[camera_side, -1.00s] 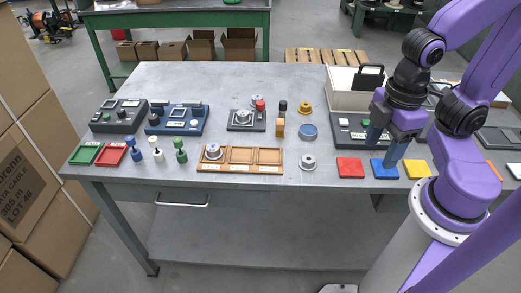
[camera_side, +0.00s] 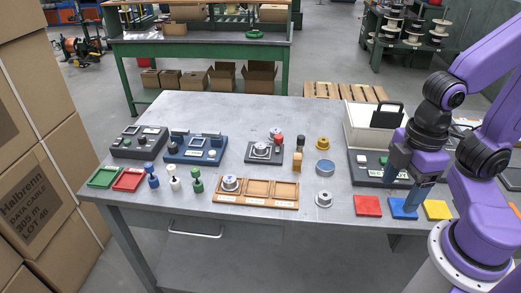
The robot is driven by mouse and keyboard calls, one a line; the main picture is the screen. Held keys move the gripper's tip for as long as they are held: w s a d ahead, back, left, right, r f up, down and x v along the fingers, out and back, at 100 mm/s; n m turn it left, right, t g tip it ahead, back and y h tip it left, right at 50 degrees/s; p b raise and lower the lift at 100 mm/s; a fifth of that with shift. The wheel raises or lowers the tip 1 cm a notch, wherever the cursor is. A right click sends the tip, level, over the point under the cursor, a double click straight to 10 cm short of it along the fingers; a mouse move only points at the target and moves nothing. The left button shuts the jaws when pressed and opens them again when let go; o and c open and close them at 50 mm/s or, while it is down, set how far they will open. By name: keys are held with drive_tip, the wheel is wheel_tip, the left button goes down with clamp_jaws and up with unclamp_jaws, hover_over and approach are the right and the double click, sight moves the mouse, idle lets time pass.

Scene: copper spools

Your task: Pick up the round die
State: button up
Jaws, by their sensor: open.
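Several small round pieces stand on the table, and I cannot tell for sure which is the round die. A silver flanged piece (camera_side: 324,199) stands right of the wooden tray. Behind it are a blue-grey round piece (camera_side: 325,168) and a gold flanged piece (camera_side: 323,143). Another silver round piece (camera_side: 230,184) sits in the tray's left compartment, and one more (camera_side: 261,149) is on a small dark base. My gripper (camera_side: 400,190) is open and empty, fingers pointing down near the blue tile, right of these pieces and apart from them.
The wooden tray (camera_side: 256,205) has two empty compartments. Red (camera_side: 367,206), blue (camera_side: 403,211) and yellow (camera_side: 438,210) tiles lie at the front right. A white bin (camera_side: 367,128) stands behind my gripper. Blue, white and green upright pieces stand left of the tray.

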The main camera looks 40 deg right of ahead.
drive_tip(key=w+a+r+m, duration=0.3)
drive_tip(key=w+a+m, duration=0.35)
drive_tip(key=w, duration=0.45)
drive_tip(key=m, duration=2.4)
hover_over(261, 145)
wheel_tip(261, 145, down, 4)
drive_tip(key=f, duration=1)
drive_tip(key=shift+d+f, duration=0.3)
drive_tip(key=shift+a+f, duration=0.15)
drive_tip(key=shift+f, duration=1.3)
drive_tip(key=shift+a+f, duration=0.15)
drive_tip(key=shift+f, duration=1.25)
